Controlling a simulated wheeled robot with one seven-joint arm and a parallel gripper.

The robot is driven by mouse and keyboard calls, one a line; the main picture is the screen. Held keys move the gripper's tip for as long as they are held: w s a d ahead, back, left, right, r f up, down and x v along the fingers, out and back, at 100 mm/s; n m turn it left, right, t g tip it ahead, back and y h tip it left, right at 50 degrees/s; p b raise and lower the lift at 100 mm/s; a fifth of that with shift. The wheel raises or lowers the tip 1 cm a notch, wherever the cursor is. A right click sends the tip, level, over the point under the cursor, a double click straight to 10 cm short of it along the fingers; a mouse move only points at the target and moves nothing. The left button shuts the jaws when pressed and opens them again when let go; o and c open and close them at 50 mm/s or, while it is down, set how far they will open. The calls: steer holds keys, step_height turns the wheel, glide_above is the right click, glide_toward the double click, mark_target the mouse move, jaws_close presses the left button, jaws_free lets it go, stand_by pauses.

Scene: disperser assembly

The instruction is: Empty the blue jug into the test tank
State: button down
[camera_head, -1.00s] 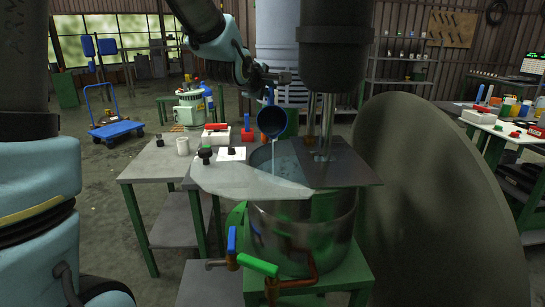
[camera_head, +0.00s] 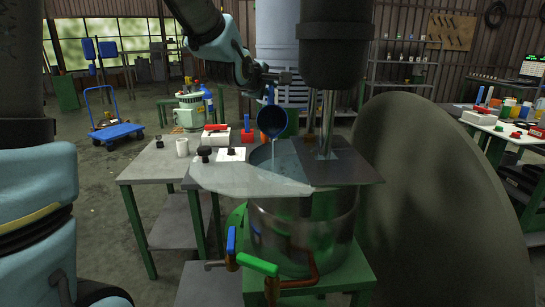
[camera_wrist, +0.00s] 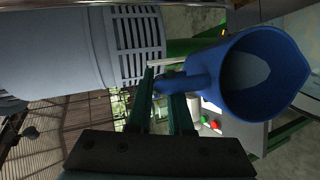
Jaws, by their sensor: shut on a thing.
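The blue jug (camera_head: 271,121) is tipped, mouth toward the camera, above the metal test tank (camera_head: 310,235) in the head view. A thin pale stream falls from its lip into the tank's opening. My gripper (camera_head: 272,83) is shut on the jug's handle, above the jug. In the wrist view, my gripper's fingers (camera_wrist: 165,88) close on the handle of the jug (camera_wrist: 285,95), whose inside shows a paler blue-grey patch. Whether that patch is liquid or the jug's bottom I cannot tell. A pale sheet (camera_head: 250,178) and a dark plate border the tank's opening.
A dark mixer head (camera_head: 335,45) with metal shafts hangs right of the jug. A large dark disc (camera_head: 435,200) stands at the right. Green and blue valve handles (camera_head: 258,265) jut out in front.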

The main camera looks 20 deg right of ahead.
steer(key=shift+s+a+f+m+t+h+b, duration=0.2)
steer(key=shift+s+t+b, duration=0.25)
steer(key=shift+b, duration=1.55)
steer(key=shift+s+a+f+m+t+h+b, duration=0.1)
steer(key=shift+s+f+m+t+h+b, duration=0.2)
steer(key=shift+b, duration=1.65)
stand_by(1.0)
